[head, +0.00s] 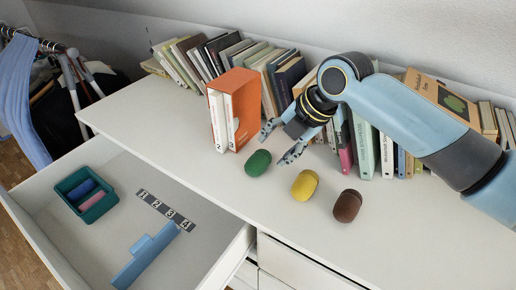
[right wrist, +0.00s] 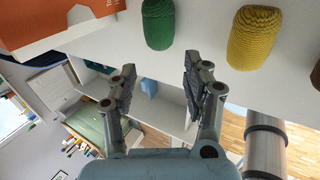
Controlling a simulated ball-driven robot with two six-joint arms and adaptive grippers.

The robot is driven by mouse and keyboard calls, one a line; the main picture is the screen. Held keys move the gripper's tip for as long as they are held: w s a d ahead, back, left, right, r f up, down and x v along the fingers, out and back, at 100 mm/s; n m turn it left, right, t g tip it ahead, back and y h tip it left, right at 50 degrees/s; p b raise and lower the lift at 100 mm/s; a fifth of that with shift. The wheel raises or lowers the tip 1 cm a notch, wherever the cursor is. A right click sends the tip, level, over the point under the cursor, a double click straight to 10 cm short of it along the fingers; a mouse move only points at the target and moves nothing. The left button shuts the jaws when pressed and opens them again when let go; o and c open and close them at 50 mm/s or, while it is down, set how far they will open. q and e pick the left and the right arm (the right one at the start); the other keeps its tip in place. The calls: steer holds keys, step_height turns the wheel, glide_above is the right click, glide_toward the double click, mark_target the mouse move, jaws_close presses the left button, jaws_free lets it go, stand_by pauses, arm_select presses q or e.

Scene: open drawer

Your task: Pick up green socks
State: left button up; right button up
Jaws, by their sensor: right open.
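The green socks (head: 257,163), a rolled bundle, lie on the white dresser top in front of an orange-and-white book set. They also show at the top of the right wrist view (right wrist: 158,24). My right gripper (head: 279,146) is open and empty, just behind and to the right of the green socks in the head view. In the right wrist view the open fingers (right wrist: 158,76) are apart from the socks, which lie above them in the picture. My left gripper is not in view.
Yellow socks (head: 304,186) and brown socks (head: 347,206) lie to the right of the green ones. The orange book set (head: 233,108) stands close behind. A row of books lines the wall. An open drawer (head: 110,243) holds a green tray (head: 66,180) with small rolls.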

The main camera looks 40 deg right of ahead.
mark_target(257, 164)
steer(key=x, duration=0.5)
steer(key=shift+w+a+f, duration=0.1)
steer(key=shift+a, duration=0.05)
steer(key=x, duration=0.4)
steer(key=shift+w+a+f, duration=0.1)
steer(key=shift+a+f, duration=0.05)
steer(key=shift+f, duration=0.1)
steer(key=shift+w+f, duration=0.15)
steer(key=shift+f, duration=0.1)
steer(key=c, duration=0.3)
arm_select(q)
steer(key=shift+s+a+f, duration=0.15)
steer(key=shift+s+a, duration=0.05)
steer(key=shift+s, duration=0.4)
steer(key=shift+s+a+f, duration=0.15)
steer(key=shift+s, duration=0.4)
arm_select(e)
steer(key=c, duration=0.5)
